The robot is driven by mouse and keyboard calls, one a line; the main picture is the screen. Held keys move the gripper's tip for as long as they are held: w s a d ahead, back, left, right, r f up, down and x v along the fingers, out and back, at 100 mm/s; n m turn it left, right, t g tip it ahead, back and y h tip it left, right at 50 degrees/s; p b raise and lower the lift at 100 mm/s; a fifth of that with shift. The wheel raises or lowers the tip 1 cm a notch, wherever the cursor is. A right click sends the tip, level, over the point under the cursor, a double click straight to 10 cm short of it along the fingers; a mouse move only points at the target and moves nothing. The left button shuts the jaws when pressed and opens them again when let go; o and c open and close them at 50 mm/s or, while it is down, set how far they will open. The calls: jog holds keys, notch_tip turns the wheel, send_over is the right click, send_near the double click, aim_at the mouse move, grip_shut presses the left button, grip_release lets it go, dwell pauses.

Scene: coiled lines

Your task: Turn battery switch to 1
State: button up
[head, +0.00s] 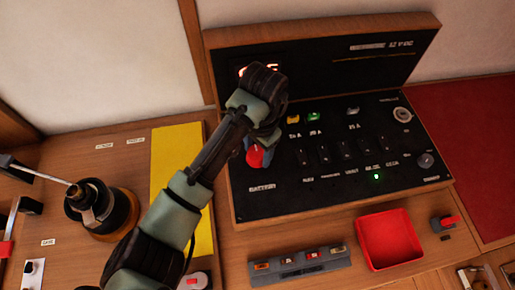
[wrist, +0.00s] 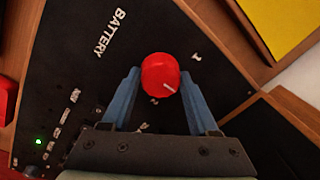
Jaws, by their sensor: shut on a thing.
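The battery switch is a red round knob (wrist: 160,75) on the black panel, with a short white mark near its lower right edge in the wrist view. A white "1" (wrist: 196,57) is printed to the right of the knob and slightly above it. Another small label (wrist: 154,101) shows partly below the knob. The white mark does not point at the "1". My gripper (wrist: 162,82) is shut on the knob, with one blue finger on each side. In the head view the knob (head: 255,157) is partly hidden by my arm and gripper.
The black panel (head: 290,195) carries several switches and a green light (head: 376,176). A raised black backboard (head: 350,65) stands behind it. A red tray (head: 388,240) and a fuse strip (head: 300,265) lie in front. A round black-and-orange device (head: 103,208) stands at the left.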

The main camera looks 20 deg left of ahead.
jog(key=shift+r, duration=0.1)
jog(key=n+p, duration=0.3)
jog(key=shift+d+r, duration=0.1)
jog(key=n+p, duration=0.2)
jog(key=p, duration=0.1)
jog(key=shift+n, duration=0.3)
jog(key=n+p, duration=0.2)
jog(key=n, duration=0.1)
jog(key=shift+g, duration=0.3)
jog(key=shift+w+n+p, duration=0.1)
jog(key=shift+n+p, duration=0.6)
jog(key=shift+n, duration=0.9)
jog(key=shift+a+f, duration=0.2)
jog(key=o, duration=1.4)
jog(key=shift+c, duration=0.2)
